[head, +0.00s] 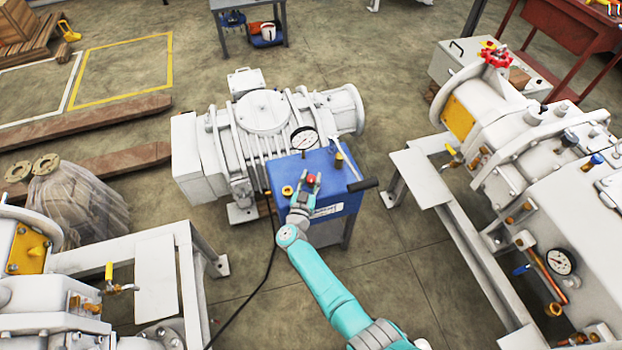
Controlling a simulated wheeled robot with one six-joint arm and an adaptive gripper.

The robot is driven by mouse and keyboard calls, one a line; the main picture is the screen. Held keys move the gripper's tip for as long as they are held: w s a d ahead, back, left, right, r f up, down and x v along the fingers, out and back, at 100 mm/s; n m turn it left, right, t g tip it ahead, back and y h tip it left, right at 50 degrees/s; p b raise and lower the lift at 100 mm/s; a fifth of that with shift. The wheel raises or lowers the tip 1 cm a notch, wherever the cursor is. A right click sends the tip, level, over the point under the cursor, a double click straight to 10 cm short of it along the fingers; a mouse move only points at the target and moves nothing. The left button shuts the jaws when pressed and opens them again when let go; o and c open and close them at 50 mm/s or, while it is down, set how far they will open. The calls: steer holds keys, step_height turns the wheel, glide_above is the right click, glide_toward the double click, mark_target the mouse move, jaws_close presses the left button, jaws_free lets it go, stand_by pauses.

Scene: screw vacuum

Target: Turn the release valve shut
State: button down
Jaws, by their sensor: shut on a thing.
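A small red knob (311,179) stands on top of the blue unit (325,208) in the middle of the head view. It is likely the release valve, but I see no label that tells. My gripper (311,183) reaches it from the near side, at the end of my teal arm. Its fingers are shut on the red knob, one on each side, and the knob's top shows between them. The knob's lower part and its exact turn are hidden or too small to tell.
On the blue unit, a brass fitting (287,191) stands left of my gripper, and a black-gripped handle (363,184) sticks out right. A gauge (304,139) stands just behind. White pump machines flank both sides. A black cable (262,275) lies on the floor.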

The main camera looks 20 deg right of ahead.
steer(key=shift+r+m+h, duration=0.1)
steer(key=shift+m+h, duration=0.2)
steer(key=shift+h, duration=0.1)
steer(key=c, duration=0.7)
jaws_free()
steer(key=shift+c, duration=0.2)
steer(key=shift+s+a, duration=0.1)
steer(key=v, duration=1.1)
steer(key=shift+s+a+r, duration=0.15)
steer(key=shift+s+a, duration=0.05)
steer(key=shift+s, duration=0.05)
